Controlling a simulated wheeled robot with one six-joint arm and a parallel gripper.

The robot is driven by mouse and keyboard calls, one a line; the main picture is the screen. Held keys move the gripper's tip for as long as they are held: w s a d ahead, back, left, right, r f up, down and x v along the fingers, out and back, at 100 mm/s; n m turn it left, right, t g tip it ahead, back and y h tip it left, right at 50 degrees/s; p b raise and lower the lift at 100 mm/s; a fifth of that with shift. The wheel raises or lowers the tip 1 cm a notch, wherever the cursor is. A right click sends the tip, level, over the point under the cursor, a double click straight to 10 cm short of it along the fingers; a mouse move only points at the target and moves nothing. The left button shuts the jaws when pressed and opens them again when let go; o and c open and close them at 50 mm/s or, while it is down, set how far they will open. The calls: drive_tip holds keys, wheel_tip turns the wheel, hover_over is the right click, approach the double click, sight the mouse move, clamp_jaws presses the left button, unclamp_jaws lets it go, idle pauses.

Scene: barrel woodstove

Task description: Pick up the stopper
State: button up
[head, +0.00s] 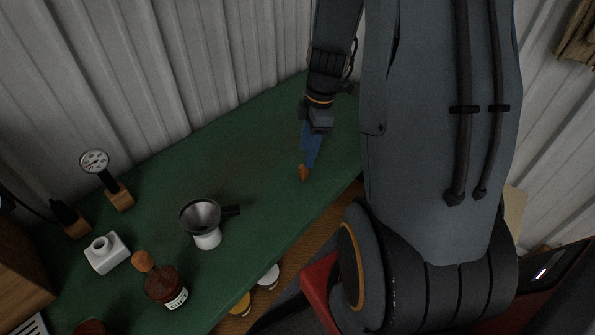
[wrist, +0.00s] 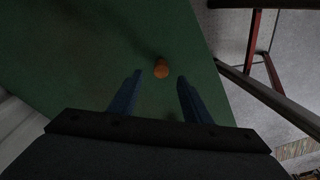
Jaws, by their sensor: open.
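A small orange-brown stopper (head: 303,173) is on the green worktop near its front right edge. In the wrist view the stopper (wrist: 161,69) shows as a short round piece just past the fingertips, about centred between them. My gripper (head: 309,163) points down over the worktop, with its blue fingers close to the stopper. In the wrist view the gripper (wrist: 160,77) is open with nothing between its fingers. I cannot tell whether a finger touches the stopper. Part of the stopper is hidden by a finger in the head view.
The corrugated wall (head: 200,70) runs behind. The worktop around the stopper is clear.

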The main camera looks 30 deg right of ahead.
sight(303, 173)
drive_tip(key=shift+a+f+p, duration=0.15)
drive_tip(key=shift+f+p, duration=0.2)
drive_tip(key=shift+f, duration=0.8)
drive_tip(key=shift+a+f+p, duration=0.2)
drive_tip(key=shift+f+p, duration=0.2)
drive_tip(key=shift+f, duration=0.7)
drive_tip(key=shift+a+f+p, duration=0.15)
drive_tip(key=shift+f+p, duration=0.2)
drive_tip(key=shift+f, duration=0.8)
drive_tip(key=c, duration=1.1)
